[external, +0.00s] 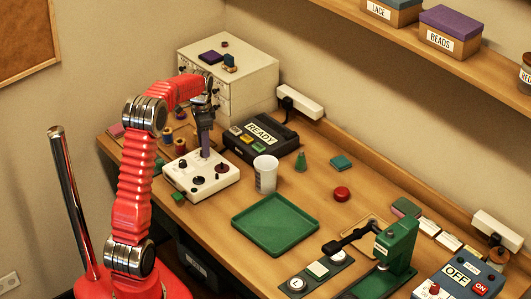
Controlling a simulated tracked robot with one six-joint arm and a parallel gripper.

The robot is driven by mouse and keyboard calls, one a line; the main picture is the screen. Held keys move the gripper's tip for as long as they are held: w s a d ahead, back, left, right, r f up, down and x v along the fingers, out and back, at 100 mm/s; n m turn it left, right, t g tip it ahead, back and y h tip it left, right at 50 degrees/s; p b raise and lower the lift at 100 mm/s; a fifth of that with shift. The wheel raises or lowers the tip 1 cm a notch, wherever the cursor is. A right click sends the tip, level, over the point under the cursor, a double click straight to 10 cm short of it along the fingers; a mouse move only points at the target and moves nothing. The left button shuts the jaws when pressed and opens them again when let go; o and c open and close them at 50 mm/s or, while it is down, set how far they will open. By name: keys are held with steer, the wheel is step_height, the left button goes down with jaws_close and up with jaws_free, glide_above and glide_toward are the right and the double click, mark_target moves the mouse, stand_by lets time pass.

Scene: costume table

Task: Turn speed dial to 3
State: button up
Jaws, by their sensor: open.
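A white control box (228,185) with several dark and red knobs on its top stands at the left of the table. Its markings are too small to read, so I cannot tell which knob is the speed dial or where it points. My gripper (205,153) is open and points down over the back middle of the box. Its fingertips are close to the top, between a dark knob (183,164) and a dark red knob (222,168). I cannot tell whether they touch a knob. My gripper may hide part of the box top.
A black device reading READY (262,134) stands close behind and right of the box. A white cup (265,174) stands to the right, near a green tray (275,224). Thread spools (180,145) are behind left. A green press (395,250) stands farther right.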

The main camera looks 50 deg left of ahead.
steer(key=shift+f, duration=0.6)
steer(key=shift+c, duration=0.5)
jaws_close()
